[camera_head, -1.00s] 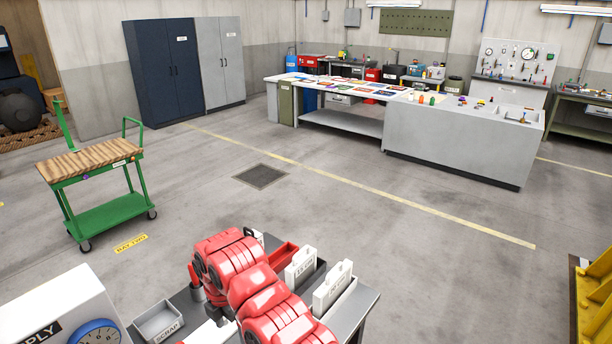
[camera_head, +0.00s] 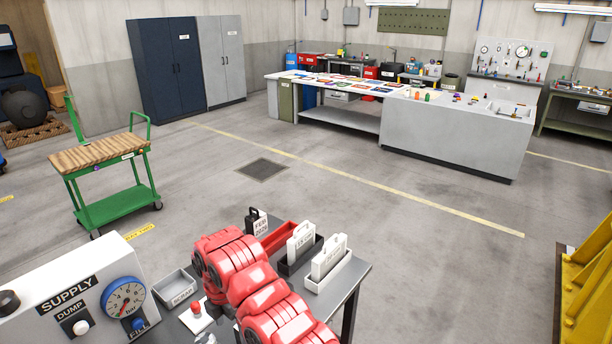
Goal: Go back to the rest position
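A red jointed arm (camera_head: 250,282) of mine comes up from the bottom edge over the grey bench (camera_head: 357,290) in front of me. No gripper fingers show on it. Neither my left nor my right gripper can be seen in the head view, so I cannot tell their opening or what they hold.
A supply box with a gauge (camera_head: 124,297) stands at the lower left beside a scrap tray (camera_head: 177,288). White tagged cases (camera_head: 328,257) stand in holders on the bench. A green cart (camera_head: 118,204) is at left, a yellow frame (camera_head: 588,290) at right. Open floor lies beyond.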

